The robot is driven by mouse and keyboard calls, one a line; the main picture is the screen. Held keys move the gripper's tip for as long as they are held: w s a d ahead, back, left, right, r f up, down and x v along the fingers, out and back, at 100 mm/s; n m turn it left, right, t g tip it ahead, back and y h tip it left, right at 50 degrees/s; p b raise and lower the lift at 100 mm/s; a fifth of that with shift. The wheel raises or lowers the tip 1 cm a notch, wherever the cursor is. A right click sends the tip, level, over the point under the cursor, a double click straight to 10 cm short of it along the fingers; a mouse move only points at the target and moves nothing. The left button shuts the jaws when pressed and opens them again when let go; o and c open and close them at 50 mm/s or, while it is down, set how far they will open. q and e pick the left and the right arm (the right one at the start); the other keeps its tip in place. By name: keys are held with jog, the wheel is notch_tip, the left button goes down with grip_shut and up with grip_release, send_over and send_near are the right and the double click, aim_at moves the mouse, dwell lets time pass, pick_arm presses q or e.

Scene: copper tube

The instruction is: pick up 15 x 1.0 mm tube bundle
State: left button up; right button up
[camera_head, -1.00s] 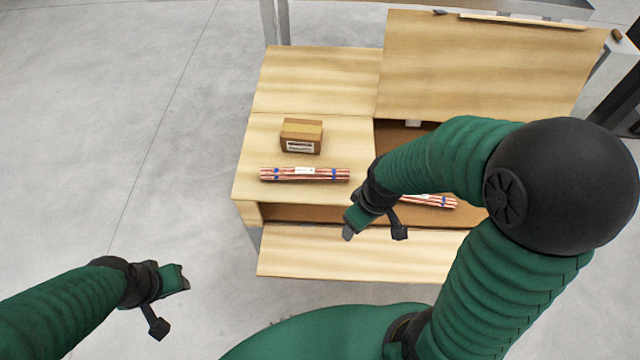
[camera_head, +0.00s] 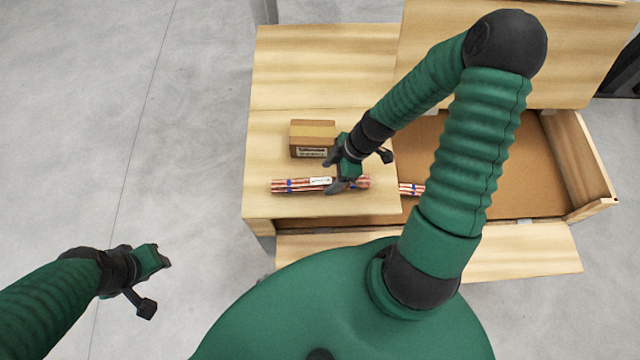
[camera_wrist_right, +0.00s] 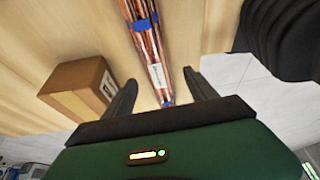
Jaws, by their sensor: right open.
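A copper tube bundle (camera_head: 290,186) with blue bands and a white label lies on the wooden top beside the open crate bay. My right gripper (camera_head: 338,176) is over the right part of this bundle and hides some of it. In the right wrist view, the bundle (camera_wrist_right: 150,50) runs between the two open fingers of the right gripper (camera_wrist_right: 163,92); contact cannot be judged. A second bundle (camera_head: 410,189) lies in the open bay, mostly hidden by my right arm. The labels are too small to read. My left gripper (camera_head: 158,268) hangs over the floor, away from the crate; its jaws are unclear.
A cardboard box (camera_head: 312,139) stands just behind the bundle, close to my right gripper; it also shows in the right wrist view (camera_wrist_right: 80,88). The open bay (camera_head: 540,170) has a raised wooden wall at right. The wooden top (camera_head: 320,70) behind the box is clear.

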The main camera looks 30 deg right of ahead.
aim_at(322, 180)
jog(key=shift+w+f, duration=0.2)
jog(key=shift+f, duration=0.3)
jog(key=x, duration=0.5)
jog(key=shift+w+a+r, duration=0.15)
jog(key=shift+w+a, duration=0.05)
jog(key=shift+w, duration=0.1)
jog(key=shift+c, duration=0.5)
grip_shut()
